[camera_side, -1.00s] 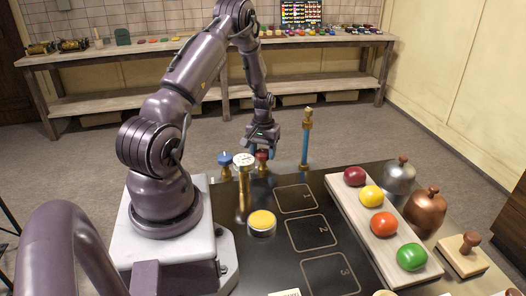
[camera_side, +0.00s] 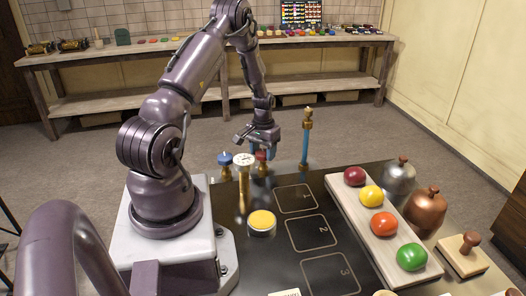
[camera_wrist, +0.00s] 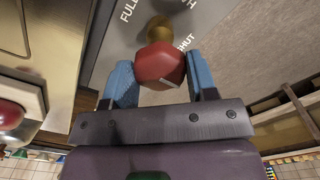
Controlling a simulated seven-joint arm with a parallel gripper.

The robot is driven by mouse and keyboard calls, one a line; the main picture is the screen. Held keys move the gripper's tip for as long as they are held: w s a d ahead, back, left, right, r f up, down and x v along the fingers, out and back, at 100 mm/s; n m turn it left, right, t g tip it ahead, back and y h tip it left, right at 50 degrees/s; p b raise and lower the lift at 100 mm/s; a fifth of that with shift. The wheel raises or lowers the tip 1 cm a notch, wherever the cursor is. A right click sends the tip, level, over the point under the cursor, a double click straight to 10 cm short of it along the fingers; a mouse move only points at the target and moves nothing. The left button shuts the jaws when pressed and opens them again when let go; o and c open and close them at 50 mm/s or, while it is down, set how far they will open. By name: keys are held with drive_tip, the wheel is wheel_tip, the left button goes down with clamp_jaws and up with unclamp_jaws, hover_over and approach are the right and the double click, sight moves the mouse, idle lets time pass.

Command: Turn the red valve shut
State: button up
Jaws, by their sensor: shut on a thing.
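The red valve (camera_wrist: 158,66) has a red handle on a brass stem. In the wrist view it sits between the two blue fingertips of my gripper (camera_wrist: 160,75), which is shut on it. A grey plate (camera_wrist: 110,50) behind it carries the lettering "FULL" and "SHUT". In the side view the red valve (camera_side: 261,156) stands at the far edge of the black table, partly hidden by my gripper (camera_side: 258,146) above it. The handle's exact angle against the lettering is hard to tell.
A blue valve (camera_side: 225,159) and a white-topped brass post (camera_side: 244,162) stand close left. A tall blue-and-brass post (camera_side: 306,140) stands to the right. A yellow button (camera_side: 262,221), a board (camera_side: 350,205) of coloured knobs and metal bells (camera_side: 425,210) are nearer.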

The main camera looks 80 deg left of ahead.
sight(263, 151)
drive_tip(key=o, duration=0.9)
wheel_tip(263, 151, up, 13)
